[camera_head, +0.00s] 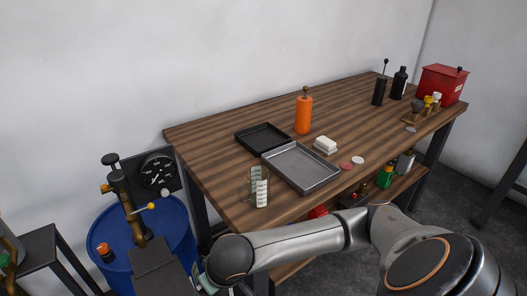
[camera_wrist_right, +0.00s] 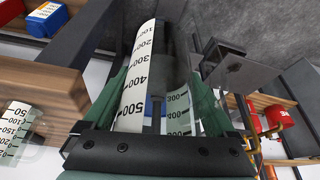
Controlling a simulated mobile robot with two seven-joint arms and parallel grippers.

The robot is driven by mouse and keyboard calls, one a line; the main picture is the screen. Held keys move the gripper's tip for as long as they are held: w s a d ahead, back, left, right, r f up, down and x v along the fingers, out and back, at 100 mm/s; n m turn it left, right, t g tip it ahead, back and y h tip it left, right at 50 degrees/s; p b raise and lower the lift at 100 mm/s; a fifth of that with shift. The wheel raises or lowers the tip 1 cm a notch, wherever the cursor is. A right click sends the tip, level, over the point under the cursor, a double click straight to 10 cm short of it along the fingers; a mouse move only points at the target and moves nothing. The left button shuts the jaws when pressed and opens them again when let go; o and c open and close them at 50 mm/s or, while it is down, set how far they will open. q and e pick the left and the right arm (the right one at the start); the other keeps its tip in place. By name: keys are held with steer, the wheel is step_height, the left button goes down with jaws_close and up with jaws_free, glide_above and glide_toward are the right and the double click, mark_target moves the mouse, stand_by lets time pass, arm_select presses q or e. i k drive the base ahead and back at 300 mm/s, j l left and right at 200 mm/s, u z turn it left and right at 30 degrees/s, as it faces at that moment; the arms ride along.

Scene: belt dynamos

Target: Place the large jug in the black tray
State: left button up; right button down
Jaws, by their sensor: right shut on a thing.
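The black tray (camera_head: 263,138) lies on the wooden table, left of the orange bottle and behind a grey metal tray (camera_head: 322,181). My right gripper (camera_head: 205,281) is low at the bottom of the head view, in front of the table's left end and mostly hidden by my arm. In the right wrist view my right gripper (camera_wrist_right: 160,108) has its green fingers shut on the large jug (camera_wrist_right: 135,92), a clear vessel with white scale strips up to 500. A smaller clear jug (camera_head: 261,193) stands on the table's near left corner; it also shows in the right wrist view (camera_wrist_right: 15,128). My left gripper is not in view.
An orange bottle (camera_head: 303,114) stands behind the trays. White blocks (camera_head: 325,145) and small discs lie right of the grey tray. A red box (camera_head: 442,84) and black bottles stand at the far right. A blue drum (camera_head: 172,235) with a pump stands left of the table.

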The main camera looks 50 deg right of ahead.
mark_target(262, 141)
steer(key=k+l, duration=0.1)
steer(key=l, duration=0.25)
steer(key=k+l+u, duration=0.1)
steer(key=l, duration=0.25)
steer(key=k+l, duration=0.15)
steer(key=l, duration=0.2)
steer(key=k+l+u, duration=0.15)
steer(key=l, duration=0.15)
